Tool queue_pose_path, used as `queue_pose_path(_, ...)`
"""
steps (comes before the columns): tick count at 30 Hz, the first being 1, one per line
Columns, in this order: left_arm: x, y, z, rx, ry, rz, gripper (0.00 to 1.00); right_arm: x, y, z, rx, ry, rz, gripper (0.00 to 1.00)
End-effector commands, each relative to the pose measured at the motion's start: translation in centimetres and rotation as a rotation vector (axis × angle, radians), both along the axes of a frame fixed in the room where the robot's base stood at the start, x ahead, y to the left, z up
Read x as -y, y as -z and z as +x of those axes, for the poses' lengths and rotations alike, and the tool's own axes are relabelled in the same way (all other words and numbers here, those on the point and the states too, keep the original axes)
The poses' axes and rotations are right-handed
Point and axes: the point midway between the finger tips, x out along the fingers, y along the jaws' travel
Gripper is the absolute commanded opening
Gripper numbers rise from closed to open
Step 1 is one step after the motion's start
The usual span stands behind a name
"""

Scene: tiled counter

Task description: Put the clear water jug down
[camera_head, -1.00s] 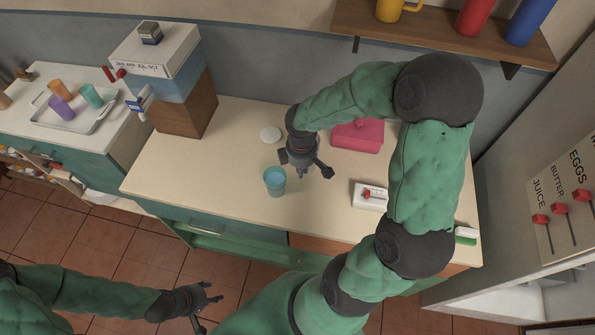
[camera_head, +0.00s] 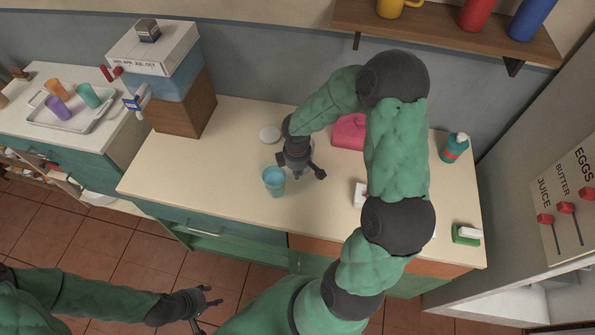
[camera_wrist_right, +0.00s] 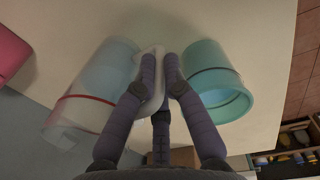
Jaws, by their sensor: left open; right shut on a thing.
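The clear water jug (camera_wrist_right: 92,95) has a red band and shows at the left of the right wrist view. My right gripper (camera_wrist_right: 162,60) is shut on its pale handle (camera_wrist_right: 153,82), beside the jug's body. In the head view my right gripper (camera_head: 299,171) is low over the middle of the counter, and the jug is mostly hidden or too clear to make out there. I cannot tell if its base touches the counter. A teal cup (camera_head: 274,182) stands just left of this gripper; it also shows in the wrist view (camera_wrist_right: 216,85). My left gripper (camera_head: 204,306) is open and empty, low at the front.
A pink box (camera_head: 348,132) and a white item (camera_head: 360,194) lie right of the gripper. A white disc (camera_head: 269,135) lies behind the cup. A green bottle (camera_head: 454,148) and a green-and-white block (camera_head: 467,234) are at the right end. The counter's left front (camera_head: 190,180) is clear.

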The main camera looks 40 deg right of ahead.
Motion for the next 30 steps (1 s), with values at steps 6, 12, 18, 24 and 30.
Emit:
queue_pose_path(6,0.0,0.3,0.0,0.000,0.000,0.000,0.51,0.0,0.4,0.0,0.000,0.000,0.000,0.14)
queue_pose_path(12,0.0,0.2,0.0,0.000,0.000,0.000,0.51,0.0,0.2,0.0,0.000,-0.001,0.000,0.35)
queue_pose_path(18,0.0,0.2,0.0,0.000,0.000,0.000,0.51,0.0,0.2,0.0,0.000,-0.001,0.000,0.35)
queue_pose_path(24,0.0,-0.5,0.0,0.000,0.000,0.000,0.51,0.0,-1.3,0.0,0.001,-0.001,-0.002,0.35)
queue_pose_path(30,0.0,-1.5,0.0,0.000,0.000,0.000,0.51,-0.2,-5.3,-0.1,0.004,0.000,-0.002,0.35)
